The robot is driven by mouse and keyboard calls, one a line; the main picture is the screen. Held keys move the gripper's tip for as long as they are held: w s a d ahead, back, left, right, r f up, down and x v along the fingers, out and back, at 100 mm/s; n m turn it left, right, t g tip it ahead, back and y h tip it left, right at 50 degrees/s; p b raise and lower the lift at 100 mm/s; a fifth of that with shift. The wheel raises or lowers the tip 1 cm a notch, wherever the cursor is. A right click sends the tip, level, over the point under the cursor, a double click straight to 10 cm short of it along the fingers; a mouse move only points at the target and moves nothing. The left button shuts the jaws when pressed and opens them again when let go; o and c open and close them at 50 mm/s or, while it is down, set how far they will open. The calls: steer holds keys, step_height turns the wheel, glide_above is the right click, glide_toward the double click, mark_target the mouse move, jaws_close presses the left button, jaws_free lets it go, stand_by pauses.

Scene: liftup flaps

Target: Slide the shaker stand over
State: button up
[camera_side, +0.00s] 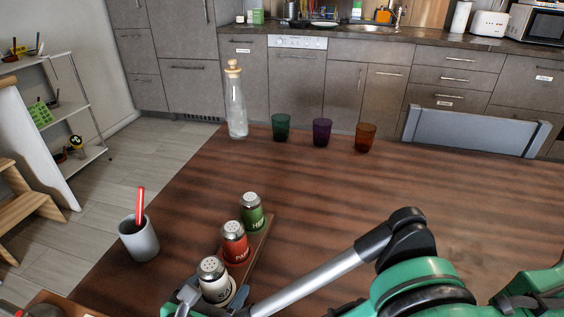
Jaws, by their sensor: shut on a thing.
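The shaker stand (261,244) is a narrow wooden strip on the brown table, running from the near left towards the back right. It bears a green-labelled shaker (252,214), a red-labelled shaker (236,243) and a white-labelled shaker (216,284), all upright with metal tops. My gripper (211,303) is at the near end of the stand, with its fingers on either side around the white shaker's base. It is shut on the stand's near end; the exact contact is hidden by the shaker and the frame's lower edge.
A grey cup (139,241) with a red stick stands left of the stand, close to the table's left edge. A corked bottle (236,105) and green (281,127), purple (322,132) and amber (366,137) glasses stand along the far edge. The table's middle is clear.

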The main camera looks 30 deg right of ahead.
steer(key=o, duration=1.5)
steer(key=shift+r, duration=0.1)
step_height(320, 180, up, 20)
steer(key=shift+f, duration=0.1)
steer(key=w+d+m+g+y, duration=0.1)
steer(key=d+m+g+y, duration=0.1)
steer(key=d+m, duration=0.45)
steer(key=w+d+m+g+y, duration=0.2)
steer(key=d+m, duration=0.1)
steer(key=d, duration=0.7)
steer(key=s+d+f+m+y, duration=0.2)
steer(key=d+m, duration=0.1)
steer(key=m, duration=0.2)
steer(key=s+d+f+m+t+y, duration=0.1)
steer(key=s+d+m+y, duration=0.1)
steer(key=m, duration=0.4)
steer(key=s+d+f+m+y, duration=0.2)
steer(key=s+d+m, duration=0.2)
steer(key=d+m, duration=0.1)
steer(key=shift+d+f+m+t, duration=0.3)
steer(key=shift+f+m+t, duration=0.05)
steer(key=shift+m+t, duration=0.1)
